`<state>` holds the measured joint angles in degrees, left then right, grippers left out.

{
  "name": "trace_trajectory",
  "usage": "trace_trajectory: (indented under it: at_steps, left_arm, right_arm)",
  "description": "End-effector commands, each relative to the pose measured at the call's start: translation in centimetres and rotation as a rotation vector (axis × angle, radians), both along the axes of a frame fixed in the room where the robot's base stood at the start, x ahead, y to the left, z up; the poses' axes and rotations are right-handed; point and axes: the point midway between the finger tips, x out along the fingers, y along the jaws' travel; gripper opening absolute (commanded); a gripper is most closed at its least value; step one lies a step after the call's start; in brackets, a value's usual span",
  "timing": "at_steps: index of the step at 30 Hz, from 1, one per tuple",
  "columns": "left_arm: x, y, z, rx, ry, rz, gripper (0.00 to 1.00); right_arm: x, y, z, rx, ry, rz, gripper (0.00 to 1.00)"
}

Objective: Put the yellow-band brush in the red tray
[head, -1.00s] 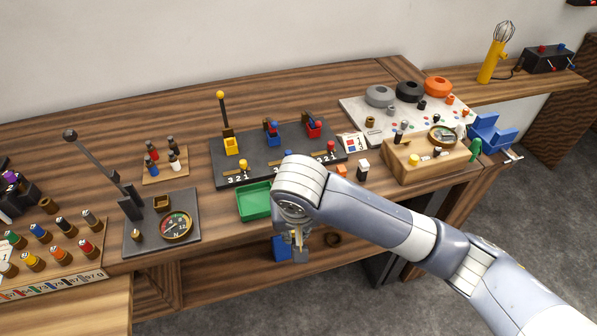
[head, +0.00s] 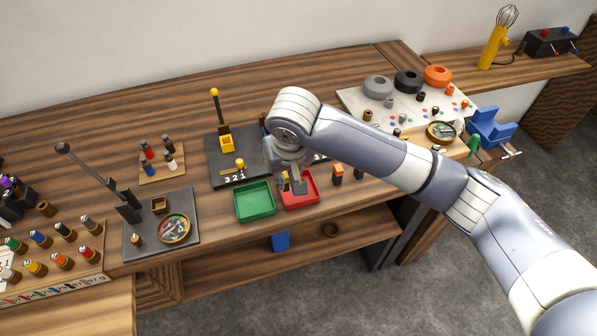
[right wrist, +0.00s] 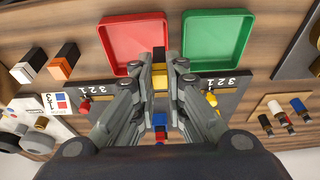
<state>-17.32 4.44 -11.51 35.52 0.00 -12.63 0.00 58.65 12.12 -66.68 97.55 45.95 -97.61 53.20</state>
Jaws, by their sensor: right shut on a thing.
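My right gripper (head: 294,187) is shut on the yellow-band brush. In the right wrist view the brush (right wrist: 159,76) shows a yellow band between the fingertips, with a dark part beyond. The red tray (head: 314,203) lies at the table's front edge, partly hidden by my gripper, which is above it in the head view. In the right wrist view the red tray (right wrist: 110,40) is left of the brush, which lines up with the tray's right side. How high the brush is above the tray I cannot tell. My left gripper is not in view.
A green tray (head: 254,212) lies directly left of the red one. An orange-topped block (head: 338,171) stands to the right. Behind is a dark panel (head: 217,155) with levers and knobs. A compass panel (head: 187,243) lies to the left.

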Motion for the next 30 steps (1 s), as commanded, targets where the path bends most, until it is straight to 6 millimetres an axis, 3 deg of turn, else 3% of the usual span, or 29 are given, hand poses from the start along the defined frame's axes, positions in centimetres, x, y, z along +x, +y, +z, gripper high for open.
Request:
trace_trajectory:
  at_steps: [3,7,16,28,29,30]
  left_arm:
    - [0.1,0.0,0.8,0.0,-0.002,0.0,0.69]
    - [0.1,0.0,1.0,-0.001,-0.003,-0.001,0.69]
    - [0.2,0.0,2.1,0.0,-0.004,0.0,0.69]
    - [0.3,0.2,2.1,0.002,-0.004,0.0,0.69]
    - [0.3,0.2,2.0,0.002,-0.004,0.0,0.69]
    - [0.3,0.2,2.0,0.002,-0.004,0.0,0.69]
  right_arm:
    - [1.4,-1.9,0.0,-0.002,-0.001,-0.003,0.0]
    - [2.0,-2.8,-0.3,0.0,0.0,0.001,0.0]
    - [2.0,-2.9,-3.5,-0.001,0.001,0.002,0.0]
    - [2.0,-2.9,-4.2,0.0,0.0,0.001,0.0]
    - [2.1,-2.9,-4.1,0.0,-0.001,0.001,0.19]
    - [2.1,-2.9,-4.1,0.0,-0.001,0.002,0.28]
